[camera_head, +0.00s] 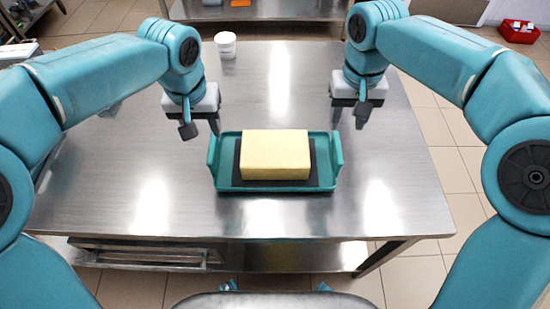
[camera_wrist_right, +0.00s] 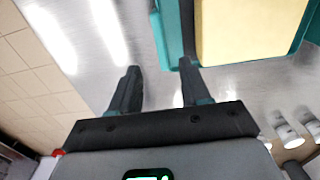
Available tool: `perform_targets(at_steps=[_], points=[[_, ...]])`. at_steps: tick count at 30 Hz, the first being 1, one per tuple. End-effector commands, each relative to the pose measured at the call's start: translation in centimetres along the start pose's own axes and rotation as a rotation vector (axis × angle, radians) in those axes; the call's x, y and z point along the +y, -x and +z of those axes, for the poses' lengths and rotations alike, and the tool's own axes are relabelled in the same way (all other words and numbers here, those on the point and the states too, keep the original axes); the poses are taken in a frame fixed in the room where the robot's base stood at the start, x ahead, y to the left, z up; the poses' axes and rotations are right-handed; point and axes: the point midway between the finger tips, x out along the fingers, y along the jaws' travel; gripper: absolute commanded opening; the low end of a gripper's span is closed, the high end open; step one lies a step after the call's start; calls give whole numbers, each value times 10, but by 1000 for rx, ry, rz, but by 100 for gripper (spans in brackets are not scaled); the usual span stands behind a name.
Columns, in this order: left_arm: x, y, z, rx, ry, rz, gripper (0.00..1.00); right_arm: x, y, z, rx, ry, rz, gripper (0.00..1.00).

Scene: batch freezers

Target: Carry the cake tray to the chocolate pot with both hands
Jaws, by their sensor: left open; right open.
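The teal cake tray (camera_head: 230,187) lies on the steel table, with a raised handle at each end. A pale yellow block of cake (camera_head: 275,155) sits on a dark mat in it. My left gripper (camera_head: 202,127) is open above and behind the tray's left handle. My right gripper (camera_head: 348,118) is open above and behind the right handle. In the right wrist view the open fingers (camera_wrist_right: 160,88) are empty, with the tray's edge (camera_wrist_right: 172,35) beyond their tips. I cannot make out a chocolate pot for certain.
A white tub (camera_head: 226,45) stands at the table's back left. White round containers (camera_wrist_right: 284,130) show at the right of the right wrist view. The steel table (camera_head: 110,190) is clear around the tray. A red box (camera_head: 519,31) is on the floor at the far right.

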Motion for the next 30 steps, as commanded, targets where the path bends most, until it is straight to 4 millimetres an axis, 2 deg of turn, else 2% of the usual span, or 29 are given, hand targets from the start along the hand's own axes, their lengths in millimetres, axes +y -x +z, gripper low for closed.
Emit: perform_targets(at_steps=[6,12,18,28,30], points=[[0,-45,0,-5,-1,0,47,0,-45,0,-5,0,0,47],[0,-77,0,-3,0,0,47,0,-78,0,-3,0,0,47],[0,-93,0,-2,0,0,47,0,-93,0,-2,-1,-1,47],[0,-95,0,0,1,1,47,0,-95,0,0,0,-1,47],[0,-95,0,0,1,1,24,0,-95,0,0,0,-1,24]])
